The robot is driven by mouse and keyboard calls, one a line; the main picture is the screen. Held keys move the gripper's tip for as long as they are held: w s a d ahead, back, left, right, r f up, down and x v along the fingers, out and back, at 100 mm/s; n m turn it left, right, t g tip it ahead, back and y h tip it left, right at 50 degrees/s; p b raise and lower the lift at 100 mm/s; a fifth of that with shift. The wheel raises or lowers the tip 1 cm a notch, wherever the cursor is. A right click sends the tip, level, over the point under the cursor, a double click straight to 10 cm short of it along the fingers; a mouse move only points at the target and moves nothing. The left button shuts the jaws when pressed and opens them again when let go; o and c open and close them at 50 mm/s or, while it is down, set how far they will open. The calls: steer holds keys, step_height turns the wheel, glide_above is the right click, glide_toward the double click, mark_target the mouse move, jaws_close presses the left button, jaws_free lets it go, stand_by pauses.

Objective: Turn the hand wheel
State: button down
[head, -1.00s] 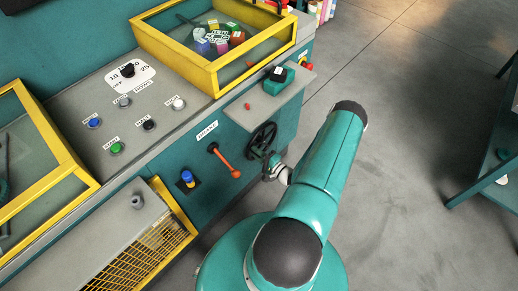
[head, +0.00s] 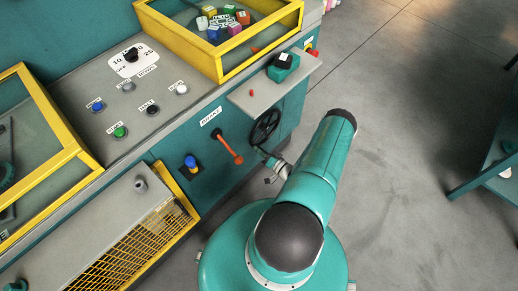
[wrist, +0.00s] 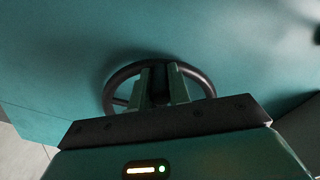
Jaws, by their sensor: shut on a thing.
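The black hand wheel (head: 265,126) is mounted on the teal front panel of the cabinet, below the grey side shelf. In the wrist view its dark rim (wrist: 122,76) rings my fingers. My gripper (wrist: 161,78) is shut on the hand wheel, with its two fingers either side of a dark part of it. The fingers and the gripper body hide the lower wheel and much of its middle. In the head view my gripper (head: 266,158) is at the wheel's lower edge, small and partly hidden by my arm.
An orange-handled lever (head: 230,147) sticks out just left of the wheel. A blue-topped knob (head: 191,163) is further left. The grey shelf (head: 275,88) juts out above the wheel, carrying a teal device (head: 283,67). Open floor (head: 400,120) lies to the right.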

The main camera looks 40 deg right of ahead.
steer(key=shift+d+f, duration=0.3)
steer(key=shift+f, duration=0.1)
stand_by(0.3)
steer(key=c, duration=1.3)
jaws_free()
steer(key=s, duration=1.3)
steer(key=shift+s+d, duration=0.2)
steer(key=shift+s, duration=0.2)
steer(key=shift+s, duration=0.1)
